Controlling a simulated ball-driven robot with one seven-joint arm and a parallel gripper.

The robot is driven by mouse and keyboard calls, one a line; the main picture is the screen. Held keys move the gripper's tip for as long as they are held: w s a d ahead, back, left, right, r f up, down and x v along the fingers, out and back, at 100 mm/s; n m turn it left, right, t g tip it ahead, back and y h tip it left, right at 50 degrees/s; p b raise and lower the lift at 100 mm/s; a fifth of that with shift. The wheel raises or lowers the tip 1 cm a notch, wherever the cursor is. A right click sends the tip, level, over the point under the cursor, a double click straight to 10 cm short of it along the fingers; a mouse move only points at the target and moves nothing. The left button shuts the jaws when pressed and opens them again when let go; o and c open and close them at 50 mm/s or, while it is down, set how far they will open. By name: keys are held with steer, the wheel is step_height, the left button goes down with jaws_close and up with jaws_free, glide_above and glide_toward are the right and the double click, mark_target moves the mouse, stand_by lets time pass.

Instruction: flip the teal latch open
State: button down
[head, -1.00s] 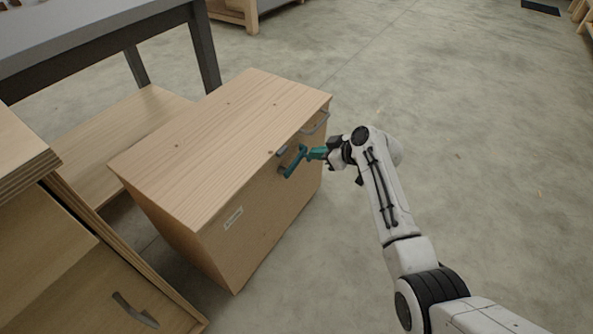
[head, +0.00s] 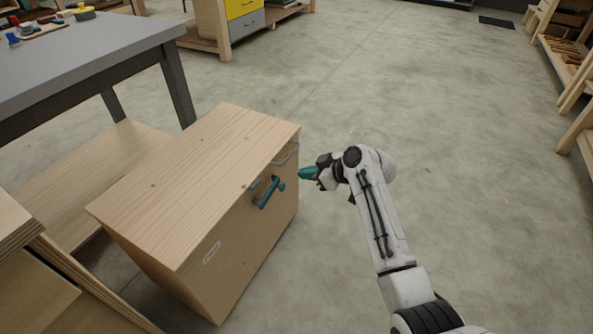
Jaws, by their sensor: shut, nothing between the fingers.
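The teal latch (head: 268,193) is a short bar with a small knob, on the front face of a light wooden cabinet (head: 190,172) near its upper right. The bar slants down and to the left, close to a dark grey catch at the top edge. My gripper (head: 304,173) has teal fingertips, which are shut and empty. It is to the right of the latch, just past the cabinet's right edge in the head view, with a clear gap between them. I cannot tell the latch's exact angle against its catch.
A metal handle (head: 285,153) is on the cabinet front right of the latch. A grey-topped table (head: 90,60) stands behind at left. Another wooden unit (head: 40,285) is at lower left. The concrete floor (head: 430,120) to the right is clear.

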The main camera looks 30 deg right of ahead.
steer(key=v, duration=0.4)
steer(key=shift+d+f+p, duration=0.1)
steer(key=shift+p, duration=0.3)
steer(key=s+a+f+m+g+h, duration=0.1)
steer(key=s+a+f, duration=0.15)
steer(key=s, duration=0.25)
steer(key=s+a+f+m+g, duration=0.1)
steer(key=s+a+f+g, duration=0.1)
steer(key=s+f, duration=0.25)
steer(key=s+f+m+g+h, duration=0.2)
steer(key=s+m+g+h, duration=0.35)
steer(key=s, duration=2.55)
step_height(320, 180, up, 27)
steer(key=p, duration=2.6)
steer(key=shift+s+d+m+p, duration=0.3)
steer(key=shift+s+m+p, duration=0.05)
steer(key=shift+s, duration=0.1)
